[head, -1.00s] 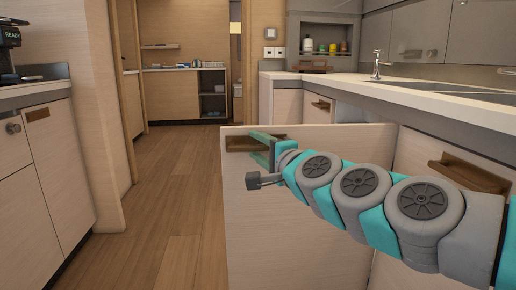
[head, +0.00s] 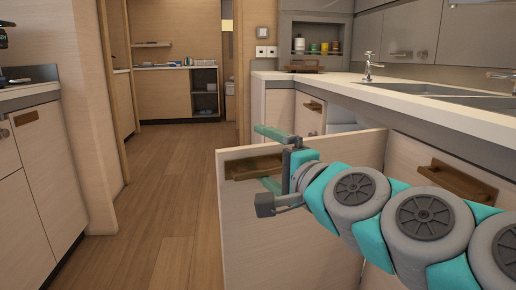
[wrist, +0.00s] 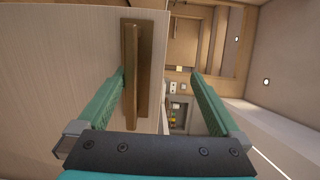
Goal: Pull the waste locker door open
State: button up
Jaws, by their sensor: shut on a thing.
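The waste locker door (head: 300,240) is a pale wood panel standing out from the counter front, partly open. Its brown wooden handle (head: 250,167) is near the free edge; it also shows in the wrist view (wrist: 131,80). In the wrist view (wrist: 158,85), the left finger lies close against the handle and the right finger is beyond the door's edge. Most of the locker's inside is hidden behind the door.
The counter (head: 440,108) with sink and tap (head: 368,66) runs along the right. Another brown handle (head: 457,182) sits on the front beside my arm. Cabinets (head: 45,170) stand at left. The wooden floor (head: 160,210) between is clear.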

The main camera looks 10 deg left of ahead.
jog(key=s+d+r, duration=0.1)
jog(key=s+r, duration=0.1)
jog(key=s, duration=0.1)
jog(key=s+d+r, duration=0.1)
jog(key=s, duration=0.1)
jog(key=shift+d+r, duration=0.25)
jog(key=shift+d, duration=0.1)
jog(key=shift+c, duration=0.7)
jog(key=shift+s+f, duration=0.25)
jog(key=shift+f, duration=0.5)
